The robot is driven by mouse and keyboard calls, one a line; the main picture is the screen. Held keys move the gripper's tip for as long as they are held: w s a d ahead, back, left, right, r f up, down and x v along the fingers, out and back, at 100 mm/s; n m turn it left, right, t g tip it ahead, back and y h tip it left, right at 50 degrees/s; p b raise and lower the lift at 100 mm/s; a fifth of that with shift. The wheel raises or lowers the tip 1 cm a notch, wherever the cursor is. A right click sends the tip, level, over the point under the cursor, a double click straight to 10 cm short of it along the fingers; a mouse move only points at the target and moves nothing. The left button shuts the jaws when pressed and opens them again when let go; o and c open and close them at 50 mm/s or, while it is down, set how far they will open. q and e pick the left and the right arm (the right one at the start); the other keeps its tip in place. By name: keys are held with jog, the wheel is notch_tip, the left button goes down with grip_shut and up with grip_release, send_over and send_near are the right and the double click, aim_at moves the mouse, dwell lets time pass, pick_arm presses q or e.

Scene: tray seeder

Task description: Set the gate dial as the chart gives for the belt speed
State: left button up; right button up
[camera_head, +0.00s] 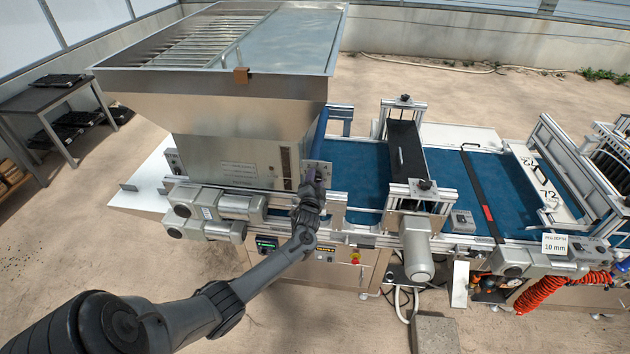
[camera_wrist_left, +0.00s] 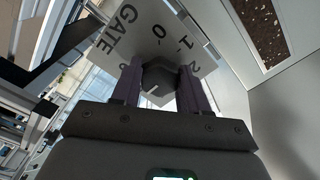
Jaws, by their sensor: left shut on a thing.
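My left gripper (camera_head: 313,180) reaches the hopper's front right corner, and its fingers are shut on the dark gate dial knob (camera_wrist_left: 158,80). In the left wrist view the knob sits between both fingers, in front of a pale plate (camera_wrist_left: 98,52) marked "GATE" with digits including 0, 1 and 2. A light mark shows on the knob, but I cannot tell its exact setting. In the head view the gripper mostly hides the dial. Small printed labels (camera_head: 238,168) on the hopper front are too small to read. My right gripper is not in view.
The steel hopper (camera_head: 215,110) stands over the blue belt (camera_head: 360,172). A small green display (camera_head: 266,244) is on the front below, unreadable. A black brush housing (camera_head: 405,150) and motors stand along the line. A sign (camera_head: 555,245) reads "10 mm". Soil shows through a window (camera_wrist_left: 262,32).

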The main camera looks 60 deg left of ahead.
pick_arm(q)
jog(key=shift+f, duration=0.1)
jog(key=o, duration=1.1)
jog(key=shift+c, duration=0.2)
jog(key=v, duration=1)
jog(key=shift+s+d, duration=0.25)
jog(key=shift+s, duration=0.05)
